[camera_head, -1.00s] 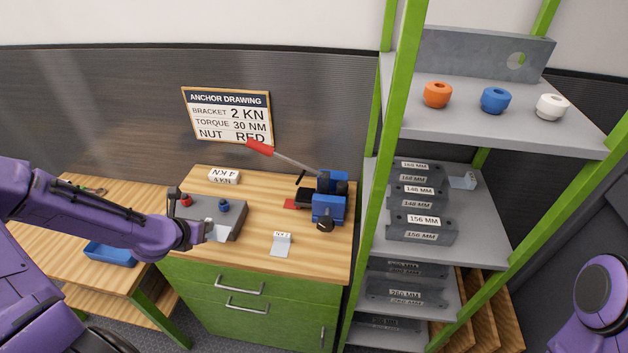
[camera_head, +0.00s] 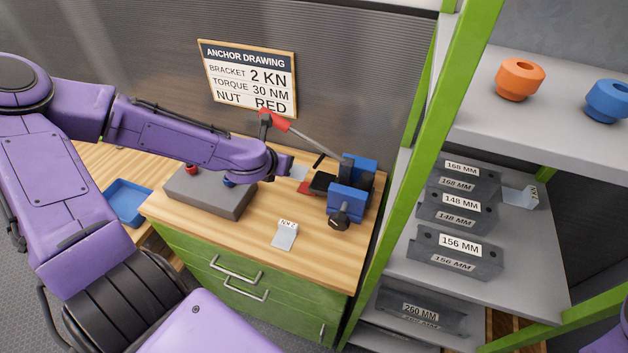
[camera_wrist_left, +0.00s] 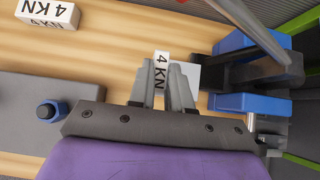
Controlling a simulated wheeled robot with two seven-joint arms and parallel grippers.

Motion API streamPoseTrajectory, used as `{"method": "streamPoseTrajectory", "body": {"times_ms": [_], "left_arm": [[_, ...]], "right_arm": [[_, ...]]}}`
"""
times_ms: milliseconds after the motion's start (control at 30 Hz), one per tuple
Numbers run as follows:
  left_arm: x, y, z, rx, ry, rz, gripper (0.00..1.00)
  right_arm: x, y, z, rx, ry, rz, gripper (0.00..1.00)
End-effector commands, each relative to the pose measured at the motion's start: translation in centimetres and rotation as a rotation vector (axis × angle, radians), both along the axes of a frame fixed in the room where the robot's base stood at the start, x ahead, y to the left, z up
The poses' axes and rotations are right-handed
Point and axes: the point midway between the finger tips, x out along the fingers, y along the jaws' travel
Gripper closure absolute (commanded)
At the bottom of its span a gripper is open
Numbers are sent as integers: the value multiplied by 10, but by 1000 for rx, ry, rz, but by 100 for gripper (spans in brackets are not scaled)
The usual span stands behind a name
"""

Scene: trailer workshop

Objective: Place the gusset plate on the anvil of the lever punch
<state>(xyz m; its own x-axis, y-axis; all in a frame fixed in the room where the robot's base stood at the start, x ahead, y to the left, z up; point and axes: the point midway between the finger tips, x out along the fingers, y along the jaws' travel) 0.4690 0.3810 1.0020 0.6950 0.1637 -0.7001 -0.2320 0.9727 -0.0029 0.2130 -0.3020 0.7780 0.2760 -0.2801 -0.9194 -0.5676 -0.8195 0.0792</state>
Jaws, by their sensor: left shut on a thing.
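The gusset plate (camera_head: 298,173) is a small light-grey plate, seen just past my left gripper (camera_head: 287,167). In the left wrist view, the fingers (camera_wrist_left: 166,88) are shut on the plate (camera_wrist_left: 192,76), whose white tab reads 4 KN. The lever punch (camera_head: 347,200) is blue and black with a red-handled lever raised to the left; it also shows in the left wrist view (camera_wrist_left: 240,103). Its dark anvil area (camera_head: 322,183) lies just right of the plate. The plate appears held above the bench, short of the punch. My right gripper is out of view.
Another labelled bracket (camera_head: 285,235) lies on the wooden bench (camera_head: 245,235) in front. A grey block (camera_head: 205,195) with red and blue knobs stands under my left arm. A green-framed shelf (camera_head: 428,150) rises at the right.

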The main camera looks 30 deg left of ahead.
Motion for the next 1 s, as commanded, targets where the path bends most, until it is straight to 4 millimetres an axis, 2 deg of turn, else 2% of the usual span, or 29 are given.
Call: {"method": "streamPoseTrajectory", "body": {"times_ms": [33, 100, 167, 467, 600, 867, 900, 967, 1000], "left_arm": [[7, -9, -12, 2, 1, -1, 100], [15, -22, -11, 2, 6, -2, 100], [22, -30, -3, 8, 9, 0, 100], [45, -63, -1, 5, 5, -1, 100], [44, -61, -29, 4, 8, 1, 100], [44, -61, -37, 1, 3, 2, 100], [44, -61, -37, 2, 4, 3, 72], [44, -61, -37, 2, 4, 3, 53], [44, -61, -37, 2, 4, 3, 52]], "right_arm": [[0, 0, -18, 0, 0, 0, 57], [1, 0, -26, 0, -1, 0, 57], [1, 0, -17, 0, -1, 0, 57], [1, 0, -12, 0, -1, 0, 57], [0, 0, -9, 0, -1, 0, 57], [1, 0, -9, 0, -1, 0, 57], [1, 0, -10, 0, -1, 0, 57], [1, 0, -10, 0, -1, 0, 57], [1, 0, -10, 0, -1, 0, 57]]}}
